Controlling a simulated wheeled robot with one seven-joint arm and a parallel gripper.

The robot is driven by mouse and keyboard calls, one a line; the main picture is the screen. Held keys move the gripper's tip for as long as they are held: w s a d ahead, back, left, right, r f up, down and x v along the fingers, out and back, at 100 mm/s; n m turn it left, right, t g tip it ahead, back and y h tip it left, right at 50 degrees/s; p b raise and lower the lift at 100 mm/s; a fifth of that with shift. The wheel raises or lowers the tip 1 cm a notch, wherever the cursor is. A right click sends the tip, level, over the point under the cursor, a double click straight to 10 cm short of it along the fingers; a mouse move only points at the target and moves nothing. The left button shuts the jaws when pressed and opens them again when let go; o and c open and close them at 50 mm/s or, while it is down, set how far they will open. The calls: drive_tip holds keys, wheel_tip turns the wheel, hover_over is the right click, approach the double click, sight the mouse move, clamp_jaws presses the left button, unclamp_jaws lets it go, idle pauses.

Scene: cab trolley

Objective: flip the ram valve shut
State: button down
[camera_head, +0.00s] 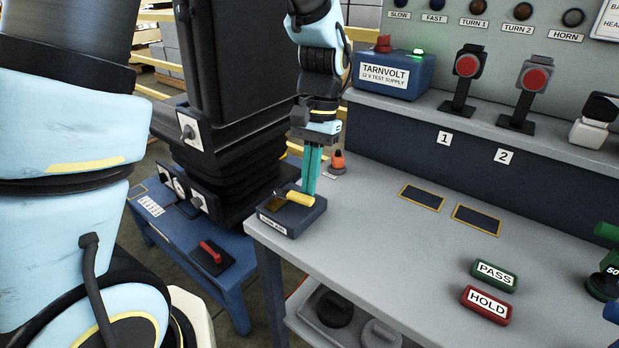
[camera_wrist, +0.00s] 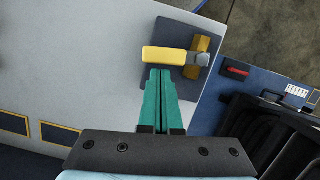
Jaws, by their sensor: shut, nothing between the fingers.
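The ram valve appears to be the dark block (camera_head: 287,220) at the near left corner of the grey bench, with a white label too small to read surely. Its yellow handle (camera_head: 300,198) points right in the head view. In the wrist view the yellow handle (camera_wrist: 165,55) lies crosswise to a brass-coloured bar (camera_wrist: 203,45), joined at a grey pivot (camera_wrist: 201,59). My gripper (camera_head: 310,191) points down with its green fingers together and empty. Its fingertips (camera_wrist: 161,71) are right beside the handle's free end; I cannot tell whether they touch.
A blue trolley (camera_head: 235,262) with a red lever (camera_head: 211,251) stands left of the bench. An orange-topped object (camera_head: 338,160) stands behind my gripper. The TARNVOLT supply (camera_head: 393,75) sits on the shelf. PASS (camera_head: 495,274) and HOLD (camera_head: 487,304) blocks lie right. The bench middle is clear.

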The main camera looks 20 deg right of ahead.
drive_tip(key=shift+s+a+r+m+p, duration=0.15)
drive_tip(key=shift+s+a+m+p, duration=0.4)
drive_tip(key=shift+s+m+p, duration=0.3)
drive_tip(key=shift+a+f+m, duration=0.1)
drive_tip(key=shift+f+m, duration=0.1)
drive_tip(key=shift+m, duration=0.15)
drive_tip(key=shift+w, duration=0.2)
